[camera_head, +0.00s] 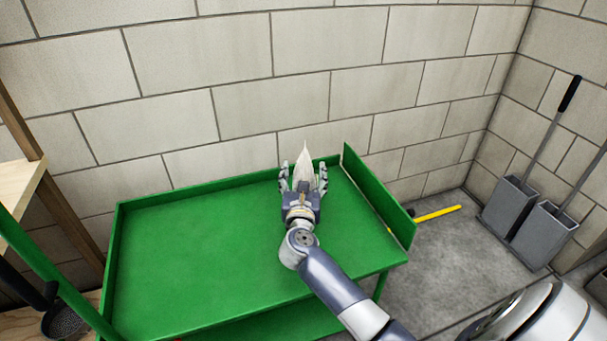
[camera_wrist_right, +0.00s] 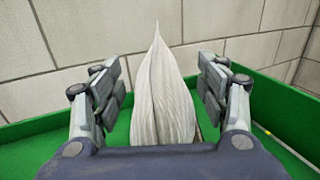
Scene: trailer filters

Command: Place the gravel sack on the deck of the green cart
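The gravel sack (camera_head: 303,168) is pale and off-white, with a pointed top, and stands upright near the far edge of the green cart's deck (camera_head: 210,250). In the right wrist view the sack (camera_wrist_right: 163,95) sits between the fingers, and its bottom is hidden by the gripper's palm, so its contact with the deck cannot be seen. My right gripper (camera_head: 304,181) is open, with one finger on each side of the sack and narrow gaps showing between. My left gripper is not in view.
The cart has low rims and a taller green end panel (camera_head: 378,196) at right. A block wall (camera_head: 240,100) stands close behind it. Two grey long-handled dustpans (camera_head: 510,205) and a yellow bar (camera_head: 438,214) are on the floor at right. The deck's left side is clear.

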